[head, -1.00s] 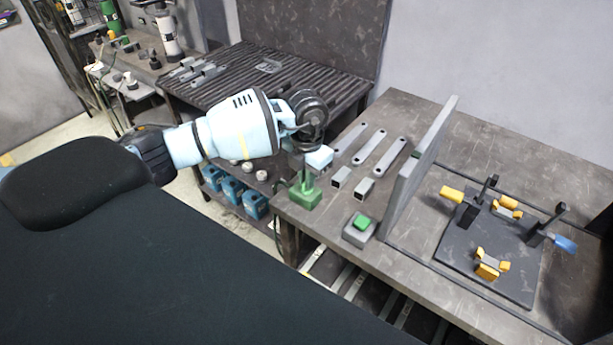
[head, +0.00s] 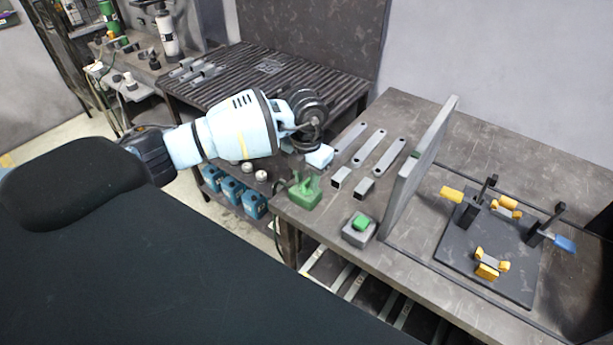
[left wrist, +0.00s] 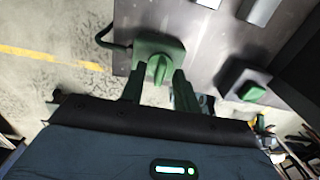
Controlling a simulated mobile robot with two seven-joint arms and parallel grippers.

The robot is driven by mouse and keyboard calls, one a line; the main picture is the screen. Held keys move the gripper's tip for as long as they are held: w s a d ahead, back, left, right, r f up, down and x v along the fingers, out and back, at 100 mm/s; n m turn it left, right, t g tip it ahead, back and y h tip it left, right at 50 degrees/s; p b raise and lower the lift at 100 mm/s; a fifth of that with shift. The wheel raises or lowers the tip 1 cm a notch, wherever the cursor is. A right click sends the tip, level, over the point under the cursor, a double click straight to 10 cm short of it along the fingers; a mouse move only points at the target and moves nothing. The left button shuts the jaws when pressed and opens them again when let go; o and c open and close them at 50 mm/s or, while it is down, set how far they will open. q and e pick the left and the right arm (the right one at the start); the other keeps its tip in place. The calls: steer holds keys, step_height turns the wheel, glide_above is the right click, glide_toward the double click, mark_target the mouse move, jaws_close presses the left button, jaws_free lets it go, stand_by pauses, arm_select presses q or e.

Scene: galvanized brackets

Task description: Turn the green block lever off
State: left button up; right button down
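The green block lever (head: 306,200) stands near the left front edge of the workbench. In the left wrist view the green lever (left wrist: 158,66) rises from its square base, between the two dark green fingers of my left gripper (left wrist: 157,76). A narrow gap shows on each side of the lever, so the gripper looks open around it. In the head view my left gripper (head: 306,180) comes down just above the base; its fingers and the lever blend together there, and the lever's angle is hard to tell. My right gripper is not in view.
A grey box with a green button (head: 360,222) stands right of the lever. Flat brackets (head: 380,150) and short square tubes (head: 341,177) lie behind. A grey upright panel (head: 420,155) separates a black fixture plate (head: 490,245) with clamps.

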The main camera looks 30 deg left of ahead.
mark_target(306, 181)
arm_select(q)
steer(key=shift+r, duration=0.1)
step_height(306, 181, up, 8)
steer(key=shift+f, duration=0.2)
stand_by(0.4)
stand_by(0.3)
